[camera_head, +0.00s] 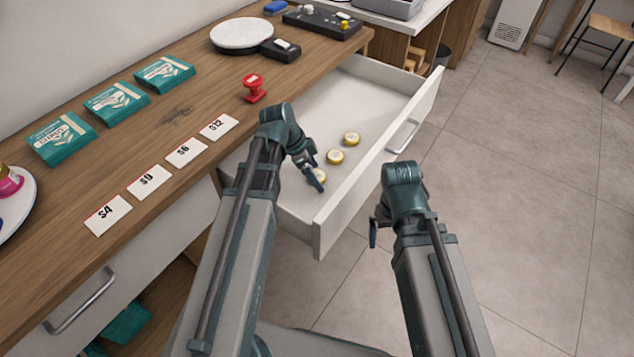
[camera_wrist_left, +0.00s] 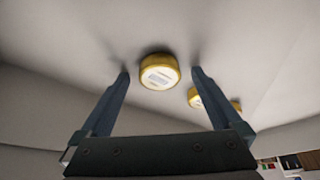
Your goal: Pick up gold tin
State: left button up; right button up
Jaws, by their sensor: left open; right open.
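Three round gold tins with pale lids lie in a row on the floor of an open white drawer. The nearest gold tin (camera_head: 319,177) is partly hidden by my left gripper (camera_head: 311,176); the middle tin (camera_head: 335,157) and the far tin (camera_head: 352,139) lie beyond it. In the left wrist view the nearest tin (camera_wrist_left: 158,71) sits between and just past the tips of my open left fingers (camera_wrist_left: 160,72). I cannot tell whether they touch it. The other tins (camera_wrist_left: 195,98) show at the right. My right gripper (camera_head: 376,232) is outside the drawer, over the floor, and holds nothing visible.
The drawer (camera_head: 372,95) has raised walls and a front with a handle (camera_head: 402,136). On the wooden counter (camera_head: 180,105) are price cards (camera_head: 186,152), a red stamp (camera_head: 254,88), teal packs (camera_head: 117,104) and a white round plate (camera_head: 241,33).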

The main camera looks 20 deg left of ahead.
pick_arm(q)
jog(key=c, duration=1.4)
jog(key=shift+r, duration=0.1)
jog(key=shift+c, duration=0.2)
notch_tip(320, 180, up, 10)
jog(key=p, duration=1)
pick_arm(e)
notch_tip(320, 180, up, 10)
jog(key=shift+c, duration=0.3)
